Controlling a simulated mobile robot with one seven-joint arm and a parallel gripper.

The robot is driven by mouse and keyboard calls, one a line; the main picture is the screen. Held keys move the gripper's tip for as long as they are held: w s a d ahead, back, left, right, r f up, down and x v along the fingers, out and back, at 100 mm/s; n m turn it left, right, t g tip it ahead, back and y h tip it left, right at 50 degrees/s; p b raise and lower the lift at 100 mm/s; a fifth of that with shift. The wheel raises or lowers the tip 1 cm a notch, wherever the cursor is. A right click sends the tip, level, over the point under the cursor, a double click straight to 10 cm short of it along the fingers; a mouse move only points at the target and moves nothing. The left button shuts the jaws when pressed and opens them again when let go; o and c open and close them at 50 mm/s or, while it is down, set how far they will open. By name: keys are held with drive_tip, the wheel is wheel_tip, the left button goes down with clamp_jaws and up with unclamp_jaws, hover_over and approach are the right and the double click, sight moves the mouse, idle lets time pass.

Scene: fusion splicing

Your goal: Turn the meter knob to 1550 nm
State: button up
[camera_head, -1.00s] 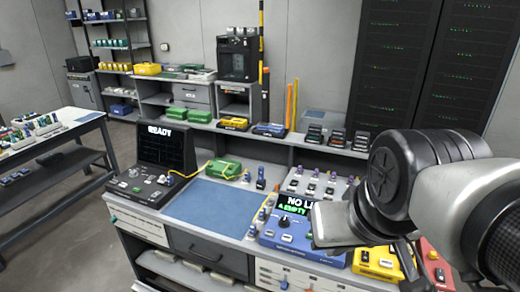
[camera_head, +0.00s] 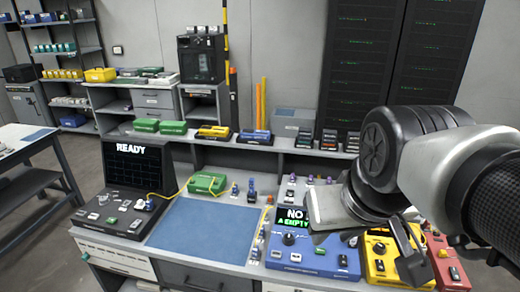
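The blue meter (camera_head: 308,257) stands on the right part of the bench. Its dark screen (camera_head: 291,218) shows "NO" and "EMPTY" in part; my arm covers the rest. A black round knob (camera_head: 289,239) with a white mark sits below the screen; its setting is too small to read. My gripper (camera_head: 408,262) hangs at the right, in front of the yellow device and to the right of the blue meter. Its dark fingers are partly seen, and whether they are apart is unclear. It is not touching the knob.
A yellow device (camera_head: 378,262) and a red device (camera_head: 447,265) stand right of the meter. A blue mat (camera_head: 205,230) lies clear to the left. The splicer (camera_head: 140,185) with a "READY" screen is farther left. A green box (camera_head: 207,183) with a yellow cable sits behind the mat.

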drive_tip(key=o, duration=0.3)
drive_tip(key=w+n+g+b, duration=0.1)
drive_tip(key=w+n+b, duration=0.1)
drive_tip(key=w, duration=0.8)
drive_tip(key=shift+f+n+g+b, duration=0.3)
drive_tip(key=shift+f+b, duration=0.05)
drive_tip(key=shift+b, duration=0.4)
drive_tip(key=n+g+b, duration=0.4)
drive_tip(key=n+b, duration=0.2)
drive_tip(key=b, duration=0.1)
hover_over(289, 237)
wheel_tip(289, 237, down, 19)
drive_tip(key=shift+n, duration=0.3)
wheel_tip(289, 237, down, 18)
drive_tip(key=shift+r+b, duration=0.2)
drive_tip(key=shift+b, duration=1.05)
drive_tip(key=c, duration=1.1)
